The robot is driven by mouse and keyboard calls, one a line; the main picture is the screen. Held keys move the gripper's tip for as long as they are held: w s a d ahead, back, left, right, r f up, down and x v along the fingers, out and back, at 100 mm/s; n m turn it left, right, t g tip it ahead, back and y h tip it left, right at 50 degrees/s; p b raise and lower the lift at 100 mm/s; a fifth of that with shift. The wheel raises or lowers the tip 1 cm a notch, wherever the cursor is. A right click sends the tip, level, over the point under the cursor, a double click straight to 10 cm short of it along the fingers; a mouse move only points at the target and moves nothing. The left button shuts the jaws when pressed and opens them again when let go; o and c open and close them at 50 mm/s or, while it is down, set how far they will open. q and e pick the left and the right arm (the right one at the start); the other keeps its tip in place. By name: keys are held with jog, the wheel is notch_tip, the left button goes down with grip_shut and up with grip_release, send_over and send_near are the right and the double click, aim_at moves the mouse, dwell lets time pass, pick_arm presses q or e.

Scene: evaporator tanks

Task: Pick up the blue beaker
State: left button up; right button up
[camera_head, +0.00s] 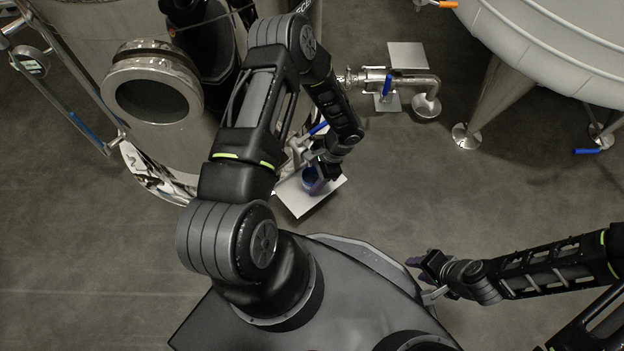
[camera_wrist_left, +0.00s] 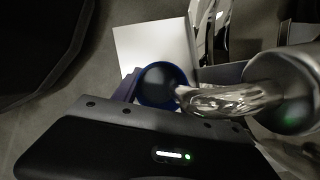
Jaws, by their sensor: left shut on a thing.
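The blue beaker (camera_head: 311,182) is a small dark blue cup at the lower end of my left arm in the head view, above a white plate (camera_head: 296,201). In the left wrist view, I look into the open mouth of the beaker (camera_wrist_left: 164,82), with its blue rim and dark inside. My left gripper (camera_head: 322,174) is shut on the beaker; the far finger is mostly hidden. My right gripper (camera_head: 419,272) is at the lower right, away from the beaker, too small to tell whether it is open.
A metal outlet pipe (camera_wrist_left: 225,100) reaches close over the beaker's rim in the left wrist view. A steel tank (camera_head: 150,90) stands left of the beaker. A second valve with a blue handle (camera_head: 388,84) lies beyond. A large tank (camera_head: 560,50) is at right. The middle floor is clear.

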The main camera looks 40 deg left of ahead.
pick_arm(q)
jog(key=shift+c, duration=1.1)
jog(key=shift+r+p, duration=0.5)
jog(key=shift+r, duration=0.35)
jog(key=s+d+p, duration=0.2)
jog(key=s+d, duration=0.2)
jog(key=d, duration=1.3)
jog(key=shift+d+p, duration=0.25)
jog(key=shift+p, duration=0.05)
jog(key=shift+f, duration=0.1)
